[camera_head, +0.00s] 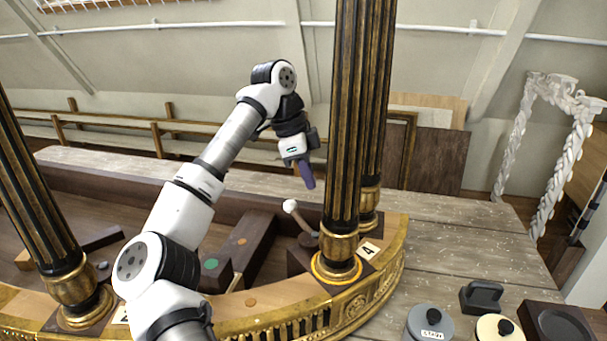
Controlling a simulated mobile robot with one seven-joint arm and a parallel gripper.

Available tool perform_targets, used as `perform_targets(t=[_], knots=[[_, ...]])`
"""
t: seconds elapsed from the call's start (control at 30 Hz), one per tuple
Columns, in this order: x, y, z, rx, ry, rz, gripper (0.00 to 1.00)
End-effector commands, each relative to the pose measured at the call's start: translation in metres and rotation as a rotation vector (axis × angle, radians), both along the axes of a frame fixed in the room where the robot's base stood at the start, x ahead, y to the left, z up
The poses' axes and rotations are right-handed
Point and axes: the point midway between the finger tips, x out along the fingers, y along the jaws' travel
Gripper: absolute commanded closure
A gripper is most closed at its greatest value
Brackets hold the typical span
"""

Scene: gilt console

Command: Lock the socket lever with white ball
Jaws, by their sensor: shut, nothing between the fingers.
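The socket lever (301,222) stands tilted on the console, just left of the black-and-gold column marked 4. Its white ball (290,206) is at the upper left end, and its lower end meets a dark block beside the column foot. My gripper (308,184) is shut and empty, pointing down. In the picture it is a little above and right of the white ball, with a visible gap between them. How far apart they are in depth I cannot tell.
Column 4 (345,130) rises close to the right of my gripper. Another column (38,190) stands at the left. A dark beam (247,250) lies left of the lever. A lidded grey canister (430,322) and a dark handled block (482,298) sit at the lower right.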

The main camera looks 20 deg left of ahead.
Motion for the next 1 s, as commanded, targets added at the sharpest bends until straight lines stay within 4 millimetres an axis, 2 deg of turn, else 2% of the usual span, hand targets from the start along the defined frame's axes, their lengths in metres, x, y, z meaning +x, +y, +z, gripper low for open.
perform_targets(t=[0.37, 0.43, 0.6, 1.0], knots=[[0.004, -0.024, -0.071, -0.004, 0.001, -0.002, 1.0], [0.002, -0.008, -0.063, -0.003, -0.001, 0.004, 1.0], [-0.002, 0.01, -0.062, -0.001, 0.001, 0.003, 1.0], [-0.003, 0.017, -0.063, -0.001, 0.0, 0.0, 1.0]])
